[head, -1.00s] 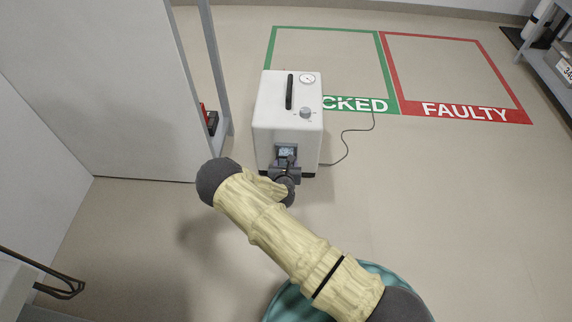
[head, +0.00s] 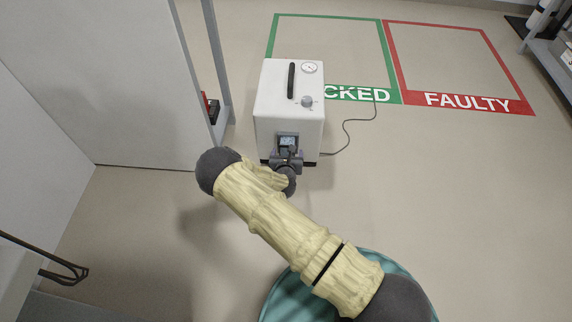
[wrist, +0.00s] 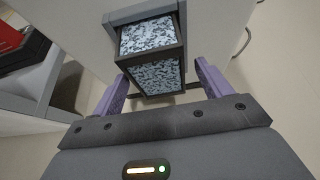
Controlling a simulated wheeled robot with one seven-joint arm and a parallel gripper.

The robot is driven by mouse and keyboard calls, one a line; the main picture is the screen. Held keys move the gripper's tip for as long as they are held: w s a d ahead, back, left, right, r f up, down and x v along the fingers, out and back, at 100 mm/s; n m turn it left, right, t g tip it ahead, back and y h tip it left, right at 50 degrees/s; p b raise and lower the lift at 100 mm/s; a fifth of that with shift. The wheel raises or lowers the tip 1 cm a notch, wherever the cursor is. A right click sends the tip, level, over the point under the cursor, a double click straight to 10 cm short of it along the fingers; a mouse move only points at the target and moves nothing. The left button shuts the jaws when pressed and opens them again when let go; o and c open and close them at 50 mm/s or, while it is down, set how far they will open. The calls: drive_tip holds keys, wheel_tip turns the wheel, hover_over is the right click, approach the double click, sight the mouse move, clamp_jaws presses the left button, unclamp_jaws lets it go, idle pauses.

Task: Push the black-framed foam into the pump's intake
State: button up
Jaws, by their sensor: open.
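The white pump (head: 288,95) stands on the floor, its intake side facing me. In the wrist view, the black-framed foam (wrist: 158,76), speckled grey and white, sits at the mouth of the grey intake housing (wrist: 120,18). It sticks out of the housing, with two speckled faces showing. In the head view, the foam is a small pale patch (head: 288,141) low on the pump. My gripper (wrist: 161,72) is open, its purple fingers either side of the foam's lower outer end. I cannot tell whether they touch the frame. In the head view my gripper (head: 287,160) is just below the intake.
A grey rack post (head: 214,70) and a red-and-black item (head: 210,108) stand left of the pump. A cable (head: 347,135) runs on the floor at its right. Green (head: 330,96) and red (head: 465,101) floor frames lie behind. The floor to the right is open.

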drive_tip(key=p+v, duration=0.7)
drive_tip(key=v, duration=0.9)
drive_tip(key=shift+s+r+p, duration=0.2)
drive_tip(key=shift+s+p, duration=0.1)
drive_tip(key=shift+d, duration=0.1)
